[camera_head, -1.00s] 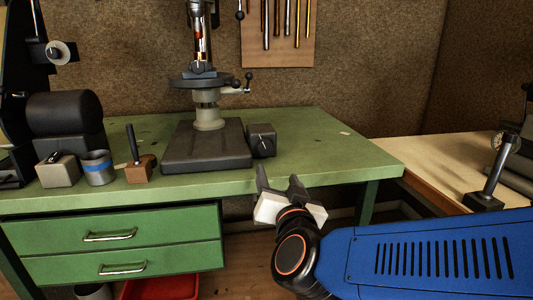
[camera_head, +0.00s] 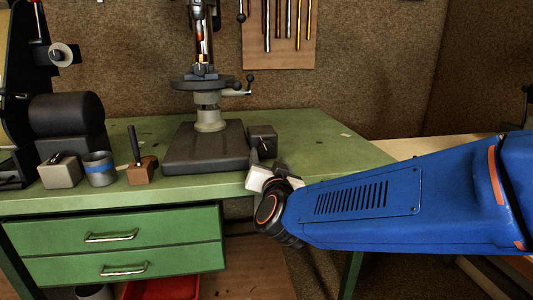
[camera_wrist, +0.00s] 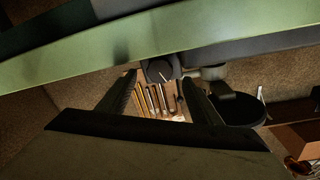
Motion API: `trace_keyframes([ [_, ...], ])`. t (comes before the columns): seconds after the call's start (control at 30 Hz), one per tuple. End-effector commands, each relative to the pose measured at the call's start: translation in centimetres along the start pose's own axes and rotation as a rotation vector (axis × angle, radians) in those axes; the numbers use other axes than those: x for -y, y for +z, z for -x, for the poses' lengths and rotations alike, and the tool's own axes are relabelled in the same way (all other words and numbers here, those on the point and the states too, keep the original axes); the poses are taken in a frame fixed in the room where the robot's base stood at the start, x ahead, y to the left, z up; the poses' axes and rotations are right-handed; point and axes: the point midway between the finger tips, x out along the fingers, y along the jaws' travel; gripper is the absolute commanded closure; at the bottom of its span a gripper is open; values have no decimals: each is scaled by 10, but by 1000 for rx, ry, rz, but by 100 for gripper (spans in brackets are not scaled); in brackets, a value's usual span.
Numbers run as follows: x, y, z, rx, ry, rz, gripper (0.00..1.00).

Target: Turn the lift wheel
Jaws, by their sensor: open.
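A drill press stands on the green bench, with a round dark table (camera_head: 205,82) and a crank with ball knobs (camera_head: 238,89) at its right side. A small dark box (camera_head: 261,135) with a round knob on its front sits right of the press base. No part is labelled, so I cannot tell for certain which is the lift wheel. My gripper (camera_head: 275,163) is just in front of the box at the bench's front edge and partly hides it. In the wrist view my gripper (camera_wrist: 158,80) is open and empty, with a dark round knob (camera_wrist: 160,70) beyond and between its fingers.
The green bench (camera_head: 310,140) has free room right of the box. A wooden block with a handle (camera_head: 141,170), a blue-banded cup (camera_head: 99,168) and a grey box (camera_head: 60,171) stand at left. Rods hang on a wall panel (camera_head: 279,55). Green drawers (camera_head: 180,224) are below.

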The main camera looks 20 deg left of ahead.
Motion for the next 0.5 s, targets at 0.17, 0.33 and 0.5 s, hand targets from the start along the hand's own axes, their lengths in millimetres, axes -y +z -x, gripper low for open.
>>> trace_keyframes([
  [0.17,-1,1,-29,1,2,1,41],
  [0.33,0,0,-46,1,1,0,41],
  [0.5,0,0,-53,1,0,0,41],
])
